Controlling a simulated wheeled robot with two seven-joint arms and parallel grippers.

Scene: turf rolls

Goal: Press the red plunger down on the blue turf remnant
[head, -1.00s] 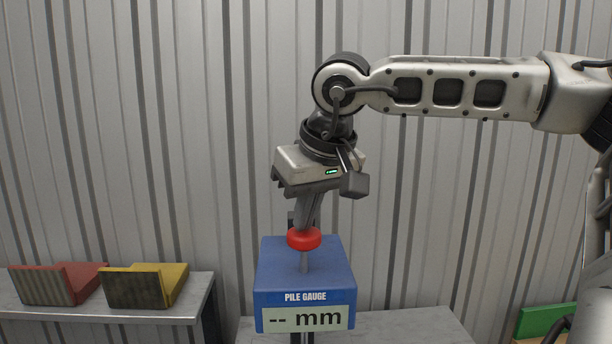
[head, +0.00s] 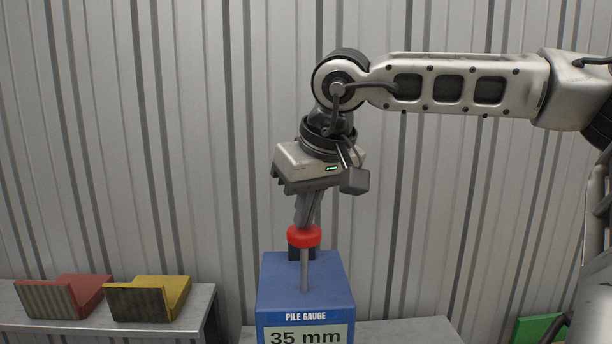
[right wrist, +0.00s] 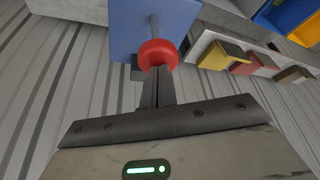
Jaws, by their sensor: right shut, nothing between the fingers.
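The red plunger knob (head: 304,236) sits on a grey rod that stands up out of the blue pile gauge box (head: 330,285). A good length of rod shows between knob and box. The gauge display (head: 305,337) reads 35 mm. My right gripper (head: 306,221) is shut and empty, pointing down, its fingertips at the top of the knob. In the right wrist view the fingertips (right wrist: 158,72) also meet the red knob (right wrist: 158,53); whether they press on it I cannot tell. No blue turf remnant can be made out under the gauge. My left gripper is out of view.
A grey bench at left (head: 190,322) carries a red holder (head: 85,292) and a yellow holder (head: 170,290). A green piece (head: 535,328) shows at lower right. A corrugated metal wall (head: 130,140) stands behind.

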